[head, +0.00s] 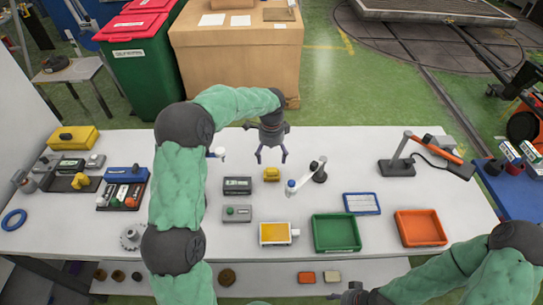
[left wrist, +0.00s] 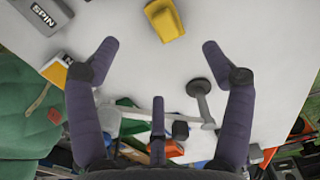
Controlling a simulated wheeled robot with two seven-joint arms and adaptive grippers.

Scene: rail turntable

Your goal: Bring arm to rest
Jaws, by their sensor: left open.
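My left arm, in a green sleeve, rises from the lower left of the head view and bends over the table. Its gripper (head: 271,157) hangs above the white table (head: 330,147), fingers spread, with nothing between them. The same yellow block (head: 272,174) lies just below the gripper in the head view. My right arm comes in at the lower right; its gripper (head: 355,294) is partly cut off at the bottom edge.
A dark box (head: 237,185), a green tray (head: 336,232), an orange tray (head: 420,227) and a desk lamp (head: 398,166) stand on the table. A large cardboard box (head: 237,55) is behind it.

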